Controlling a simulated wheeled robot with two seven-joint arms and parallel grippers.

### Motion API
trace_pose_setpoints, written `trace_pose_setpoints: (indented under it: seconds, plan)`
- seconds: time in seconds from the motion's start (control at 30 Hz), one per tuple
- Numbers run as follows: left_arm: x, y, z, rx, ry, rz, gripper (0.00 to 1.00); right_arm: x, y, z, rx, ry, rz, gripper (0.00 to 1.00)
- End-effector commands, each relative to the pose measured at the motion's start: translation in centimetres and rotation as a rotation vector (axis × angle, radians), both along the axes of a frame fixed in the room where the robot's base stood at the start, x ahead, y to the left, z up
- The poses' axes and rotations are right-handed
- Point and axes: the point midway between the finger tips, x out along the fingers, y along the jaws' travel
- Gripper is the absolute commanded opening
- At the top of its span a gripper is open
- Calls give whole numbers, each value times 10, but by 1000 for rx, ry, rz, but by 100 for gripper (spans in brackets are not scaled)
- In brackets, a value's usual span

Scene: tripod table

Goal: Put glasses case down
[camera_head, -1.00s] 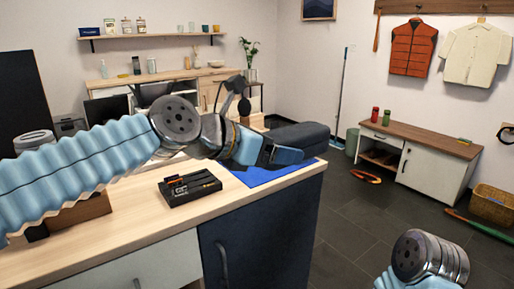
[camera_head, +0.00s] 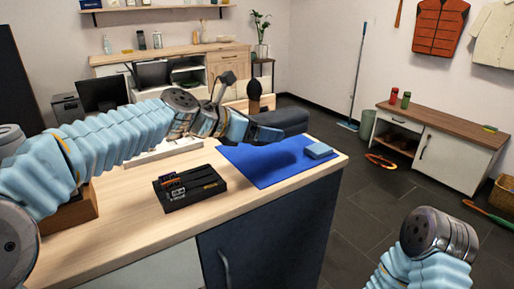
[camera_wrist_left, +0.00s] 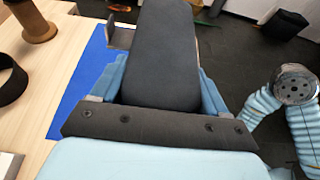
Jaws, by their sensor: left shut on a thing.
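The glasses case looks like a long dark grey rounded block (camera_head: 288,118). My left gripper (camera_head: 266,134) is shut on it and holds it above the blue mat (camera_head: 262,172), near the mat's far side. In the left wrist view the case (camera_wrist_left: 160,50) fills the space between the fingers and points away from the palm. The mat (camera_wrist_left: 82,85) shows left of it. Whether the case touches anything below is hidden. Only a rounded link of my right arm shows at the lower right; its gripper is out of view.
A small light-blue block (camera_head: 318,151) lies near the mat's right corner. A black tray (camera_head: 190,190) with small items lies left of the mat on the wooden counter (camera_head: 130,225). The mat's near part is clear. A low cabinet (camera_head: 450,150) stands beyond the floor at right.

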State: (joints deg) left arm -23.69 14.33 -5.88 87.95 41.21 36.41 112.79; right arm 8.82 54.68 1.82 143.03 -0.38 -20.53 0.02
Motion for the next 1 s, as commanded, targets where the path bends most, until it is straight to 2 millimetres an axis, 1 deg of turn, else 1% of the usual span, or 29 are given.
trace_pose_setpoints:
  seconds: [0.03, 0.1, 0.27, 0.33, 0.4, 0.5, 0.57, 0.87, 0.9, 0.97, 1.0]
  plan:
    - [7, 3, -10, -1, 2, 3, 0, 0, 0, -4, 0, 0, 0, 43]
    - [13, 7, -18, -1, -1, 1, 0, 0, 0, -6, 0, 0, 0, 43]
    - [21, 10, -28, -1, -2, 1, 0, 0, 0, -8, -1, 0, -1, 43]
    - [27, 14, -37, -1, 0, 2, 0, 0, 0, -10, -1, 0, -1, 43]
    - [28, 14, -51, -1, -1, 0, 0, 0, -1, -16, -1, 0, -2, 43]
    - [27, 14, -63, -1, -1, 1, 0, 0, -1, -20, -2, 0, -4, 43]
    - [27, 14, -66, -1, -1, 1, 0, 0, -1, -21, -2, 0, -4, 43]
    - [27, 13, -67, -1, -2, 1, 0, 0, -1, -21, -2, 0, -4, 43]
    - [27, 13, -69, 0, -1, 0, 76, 0, -1, -21, -2, 0, -4, 43]
    - [27, 13, -68, 0, -1, 0, 85, 0, -1, -20, -2, 0, -4, 43]
    - [27, 13, -68, 0, -1, 0, 91, 0, -1, -20, -2, 0, -4, 43]
